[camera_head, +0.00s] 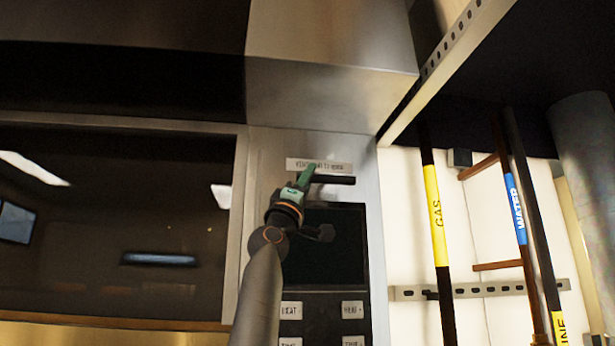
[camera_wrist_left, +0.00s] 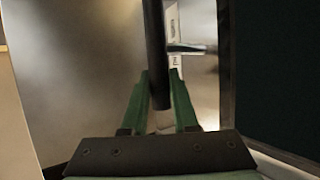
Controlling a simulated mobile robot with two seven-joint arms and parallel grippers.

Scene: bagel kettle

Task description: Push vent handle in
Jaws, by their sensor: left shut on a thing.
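The vent handle (camera_head: 334,179) is a dark bar that sticks out on the metal panel, just below a white label (camera_head: 319,165). In the left wrist view the vent handle (camera_wrist_left: 155,45) runs down from the top edge, and its rounded end lies between the green fingers. My left gripper (camera_head: 306,176) is at the handle's left part in the head view and is shut on it. Its fingers (camera_wrist_left: 158,92) stand on both sides of the bar in the wrist view. My right gripper is in neither view.
A dark display (camera_head: 335,250) with labelled buttons (camera_head: 352,310) sits below the handle. A large glass oven window (camera_head: 110,220) fills the left. A steel hood (camera_head: 330,95) juts out above. Yellow GAS (camera_head: 437,215) and blue WATER (camera_head: 516,208) pipes stand at the right.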

